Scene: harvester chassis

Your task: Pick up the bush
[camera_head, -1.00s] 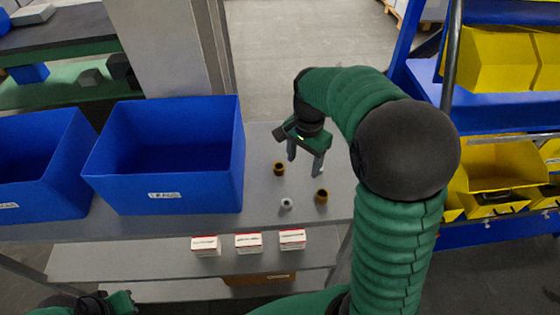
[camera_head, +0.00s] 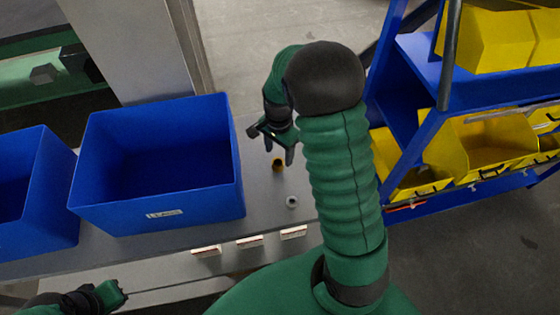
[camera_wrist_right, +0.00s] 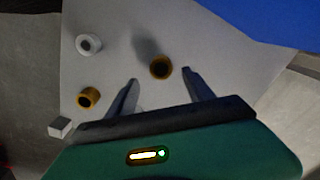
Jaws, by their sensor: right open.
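A brown-orange ring-like bush (camera_head: 278,164) stands on the grey table; in the right wrist view it (camera_wrist_right: 160,67) lies between and just beyond my fingertips, with its dark hole showing. My right gripper (camera_head: 279,152) is open and empty over it, pointing down; its spread fingers (camera_wrist_right: 160,80) show in the right wrist view. A second brown bush (camera_wrist_right: 88,97) sits left of the fingers there and is hidden by my arm in the head view. A white-grey ring (camera_head: 291,202) stands nearby, also in the wrist view (camera_wrist_right: 89,44). My left gripper (camera_head: 97,298) is low at left, its jaws unclear.
A blue bin (camera_head: 158,215) with a label stands left of the bush on the table (camera_head: 255,205), and another blue bin (camera_head: 40,215) is beside it. Small white-red boxes (camera_head: 250,242) sit on a lower shelf. A blue rack with yellow bins (camera_head: 495,150) is at right.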

